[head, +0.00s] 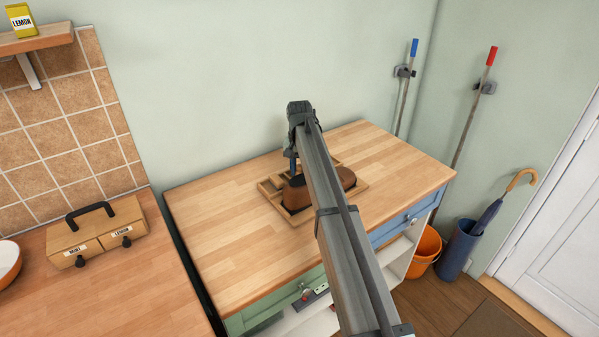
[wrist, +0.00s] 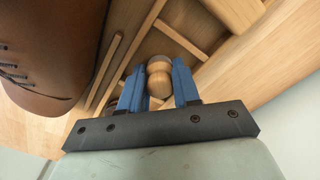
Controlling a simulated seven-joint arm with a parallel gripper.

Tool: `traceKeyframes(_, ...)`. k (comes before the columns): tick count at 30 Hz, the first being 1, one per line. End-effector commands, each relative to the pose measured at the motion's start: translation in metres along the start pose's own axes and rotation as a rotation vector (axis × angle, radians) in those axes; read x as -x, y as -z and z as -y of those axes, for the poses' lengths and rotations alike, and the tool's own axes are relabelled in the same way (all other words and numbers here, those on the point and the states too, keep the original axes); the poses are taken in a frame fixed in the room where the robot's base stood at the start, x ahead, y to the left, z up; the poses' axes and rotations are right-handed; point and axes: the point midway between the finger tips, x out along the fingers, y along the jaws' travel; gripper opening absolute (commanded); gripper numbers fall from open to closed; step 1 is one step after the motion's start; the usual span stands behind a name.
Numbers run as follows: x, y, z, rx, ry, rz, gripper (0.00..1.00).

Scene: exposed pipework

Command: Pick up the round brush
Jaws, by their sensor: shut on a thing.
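The round brush (wrist: 158,74) shows in the wrist view as a pale wooden knob with a narrow waist. It sits between the two blue fingers of my gripper (wrist: 158,88), which is shut on it. Below the knob a wooden compartmented tray shows, and I cannot tell whether the brush still touches it. In the head view my gripper (head: 292,164) is over the back part of the tray (head: 273,198) on the wooden worktop. The brush cannot be made out there, and its bristles are hidden in both views.
A brown leather shoe (wrist: 62,45) lies close left of my gripper in the wrist view. In the head view brown shoes (head: 298,196) stand in the tray, partly behind my arm. The worktop (head: 225,215) is clear left of the tray. A wall rises behind it.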

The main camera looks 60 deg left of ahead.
Motion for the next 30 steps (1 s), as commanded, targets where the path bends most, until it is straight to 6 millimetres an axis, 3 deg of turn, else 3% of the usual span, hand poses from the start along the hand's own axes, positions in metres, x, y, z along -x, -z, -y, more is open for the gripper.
traceKeyframes(10, 0.009, 0.001, 0.0, 0.0, 0.0, -0.001, 0.03)
traceKeyframes(24, 0.084, 0.001, 0.0, 0.0, 0.0, -0.001, 0.03)
traceKeyframes(30, 0.098, 0.0, 0.0, 0.0, 0.0, -0.001, 0.03)
